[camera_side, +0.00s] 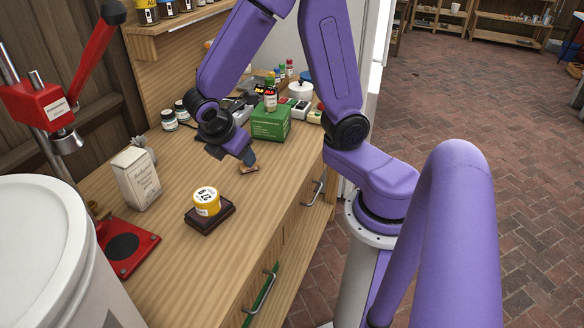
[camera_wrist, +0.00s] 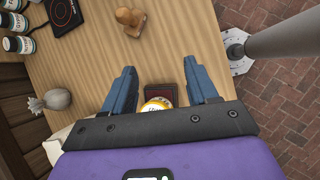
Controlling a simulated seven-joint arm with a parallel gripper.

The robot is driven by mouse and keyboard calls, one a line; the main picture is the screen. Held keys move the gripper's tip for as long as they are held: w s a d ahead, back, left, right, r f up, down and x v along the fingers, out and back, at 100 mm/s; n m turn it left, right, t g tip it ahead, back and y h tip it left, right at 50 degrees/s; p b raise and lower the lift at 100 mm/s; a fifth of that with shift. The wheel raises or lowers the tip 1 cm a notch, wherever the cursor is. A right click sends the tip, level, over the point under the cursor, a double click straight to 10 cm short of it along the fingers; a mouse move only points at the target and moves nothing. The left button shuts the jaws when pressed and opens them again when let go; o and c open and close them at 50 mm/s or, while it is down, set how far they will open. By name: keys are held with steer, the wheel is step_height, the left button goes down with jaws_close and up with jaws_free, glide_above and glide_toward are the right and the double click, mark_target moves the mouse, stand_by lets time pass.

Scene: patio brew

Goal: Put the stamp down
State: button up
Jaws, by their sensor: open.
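The wooden stamp (camera_side: 248,170) rests on the wooden counter, just below my gripper's fingertips in the side view. In the wrist view the stamp (camera_wrist: 131,20) is near the top edge, apart from both fingers, with a rounded knob showing. My gripper (camera_side: 248,157) is open, with its blue fingers spread wide and nothing held between them in the wrist view (camera_wrist: 158,67). The side view shows the fingers nearly edge-on, so the gap to the stamp is hard to judge.
A green box (camera_side: 271,123) with a bottle is behind. A white carton (camera_side: 137,180) and red press (camera_side: 130,247) are left. The counter between carton and jar is clear.

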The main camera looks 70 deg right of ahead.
steer(key=s+a+r+m+y, duration=0.1)
steer(key=s+a+r+y, duration=0.1)
steer(key=s, duration=0.6)
steer(key=s+a+r+m+y, duration=0.2)
steer(key=s+a+y, duration=0.2)
steer(key=s, duration=0.5)
steer(key=shift+s+y, duration=0.15)
steer(key=shift+y, duration=0.15)
